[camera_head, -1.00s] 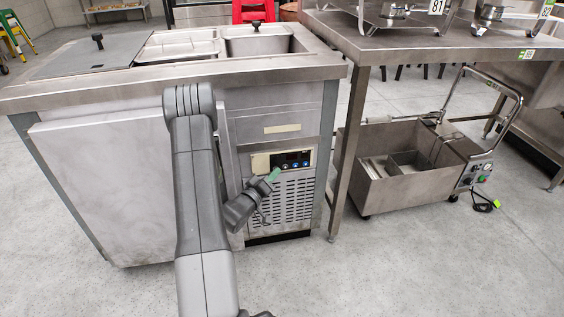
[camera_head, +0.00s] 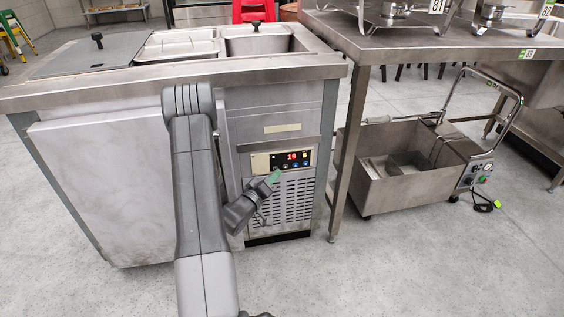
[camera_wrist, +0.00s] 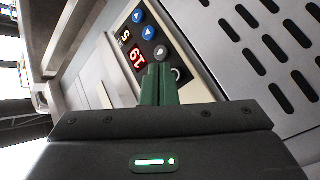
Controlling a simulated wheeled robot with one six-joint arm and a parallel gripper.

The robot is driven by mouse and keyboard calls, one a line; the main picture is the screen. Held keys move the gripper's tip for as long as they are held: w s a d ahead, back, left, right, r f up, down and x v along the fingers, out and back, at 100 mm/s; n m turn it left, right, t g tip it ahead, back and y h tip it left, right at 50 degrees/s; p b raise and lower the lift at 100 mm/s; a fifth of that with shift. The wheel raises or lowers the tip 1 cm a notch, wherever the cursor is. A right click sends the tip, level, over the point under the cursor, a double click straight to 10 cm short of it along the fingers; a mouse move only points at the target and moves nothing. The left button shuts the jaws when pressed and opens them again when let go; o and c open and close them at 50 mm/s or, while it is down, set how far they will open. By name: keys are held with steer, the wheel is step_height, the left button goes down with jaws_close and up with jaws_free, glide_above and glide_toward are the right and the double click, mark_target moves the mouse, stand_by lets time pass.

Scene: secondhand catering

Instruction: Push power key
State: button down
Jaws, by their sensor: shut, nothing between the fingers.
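The control panel (camera_head: 262,163) sits on the front of the steel counter unit, above a slotted vent. Its display (camera_head: 293,156) is lit with red digits, and 19 is readable in the wrist view (camera_wrist: 137,59). Two blue arrow keys (camera_wrist: 148,33) and a grey-white round key (camera_wrist: 160,53) run along the panel. Another round key (camera_wrist: 179,73) is partly hidden beside the fingertips. I cannot read which is the power key. My gripper (camera_head: 276,172) is shut and empty, its green fingertips (camera_wrist: 157,70) at the panel's lower keys. Whether they touch a key I cannot tell.
The steel counter (camera_head: 176,72) has pans and lids on top. To the right stand a steel table (camera_head: 430,42) and, below it, a wheeled steel basin (camera_head: 385,187) with a handle. The grey floor in front is clear.

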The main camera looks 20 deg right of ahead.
steer(key=shift+s+a+b, duration=0.25)
steer(key=shift+s, duration=0.7)
steer(key=shift+s+a+b, duration=0.2)
steer(key=shift+s+b, duration=0.05)
steer(key=shift+s, duration=0.75)
steer(key=shift+s+a+b, duration=0.25)
steer(key=shift+s, duration=0.7)
